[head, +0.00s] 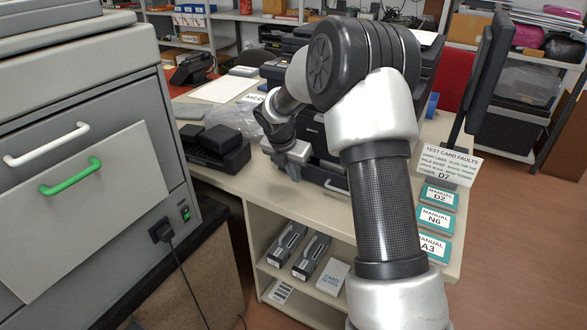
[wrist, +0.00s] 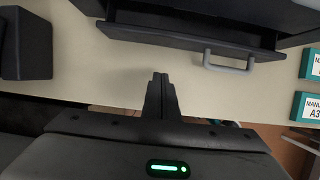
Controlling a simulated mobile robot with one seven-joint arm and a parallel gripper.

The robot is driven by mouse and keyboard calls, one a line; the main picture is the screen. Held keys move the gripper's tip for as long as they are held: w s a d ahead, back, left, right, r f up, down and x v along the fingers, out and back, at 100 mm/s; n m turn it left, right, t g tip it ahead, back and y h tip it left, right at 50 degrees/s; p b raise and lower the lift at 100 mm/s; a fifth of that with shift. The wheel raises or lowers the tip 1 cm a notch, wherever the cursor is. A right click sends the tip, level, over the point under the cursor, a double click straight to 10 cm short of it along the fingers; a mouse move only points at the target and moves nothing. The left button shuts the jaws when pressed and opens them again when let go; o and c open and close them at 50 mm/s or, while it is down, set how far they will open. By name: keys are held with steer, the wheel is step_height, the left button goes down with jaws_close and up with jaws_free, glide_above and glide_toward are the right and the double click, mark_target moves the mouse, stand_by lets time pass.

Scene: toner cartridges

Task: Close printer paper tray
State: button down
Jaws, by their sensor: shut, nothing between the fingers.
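The black printer stands on the beige counter, largely hidden behind my arm in the head view (head: 312,130). Its dark paper tray (wrist: 150,34) shows at the top of the wrist view, sticking out from the printer body with a dark recess behind its front edge. A grey handle (wrist: 229,66) is on the tray front, right of centre; it also shows in the head view (head: 337,187). My gripper (wrist: 160,77) is shut and empty over the counter, its fingertips in front of the tray front and left of the handle. A gap shows between fingertips and tray. In the head view my gripper (head: 292,170) is partly hidden.
A black device (head: 215,150) sits on the counter left of my gripper. Teal-edged manuals (head: 436,219) lie along the right edge. A big grey machine (head: 80,160) with white and green handles fills the left. Shelves below the counter (head: 228,182) hold cartridges and a box.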

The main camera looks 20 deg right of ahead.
steer(key=x, duration=0.2)
steer(key=shift+f, duration=0.3)
steer(key=shift+w+d+b, duration=0.4)
steer(key=shift+w+d, duration=0.5)
steer(key=shift+d, duration=0.05)
steer(key=shift+w+d, duration=0.55)
steer(key=shift+w, duration=0.05)
steer(key=shift+r, duration=0.1)
steer(key=w+d+p, duration=0.3)
steer(key=shift+w+d+r+p, duration=0.1)
steer(key=shift+d+p, duration=0.05)
steer(key=shift+p, duration=0.25)
steer(key=shift+w+d, duration=0.15)
steer(key=shift+d, duration=0.05)
